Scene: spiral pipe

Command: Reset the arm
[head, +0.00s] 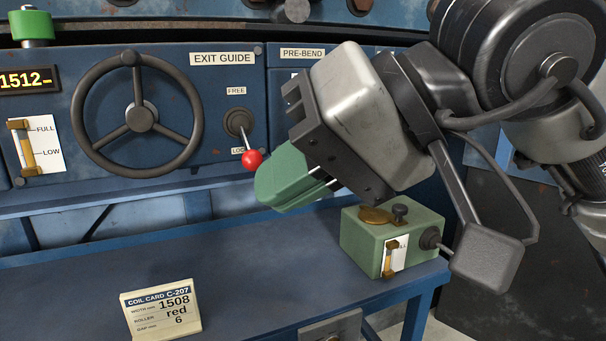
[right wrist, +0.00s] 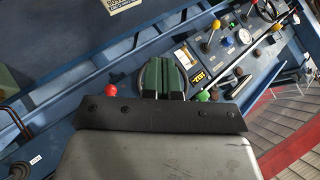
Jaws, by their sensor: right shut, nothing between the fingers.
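My right gripper (head: 275,180) comes in from the right in front of the blue panel. Its green fingers are together with nothing between them, and they show in the right wrist view (right wrist: 163,72). In the head view the fingers appear just right of and below the red lever knob (head: 252,161); I cannot tell whether they touch it. The lever points down toward the partly hidden LOCK label (head: 239,151), below the FREE label (head: 236,91). The red knob also shows left of the fingers in the right wrist view (right wrist: 109,90). My left gripper is not in view.
A dark handwheel (head: 138,118) and a 1512 display (head: 28,80) are on the panel at left. The bench middle is clear.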

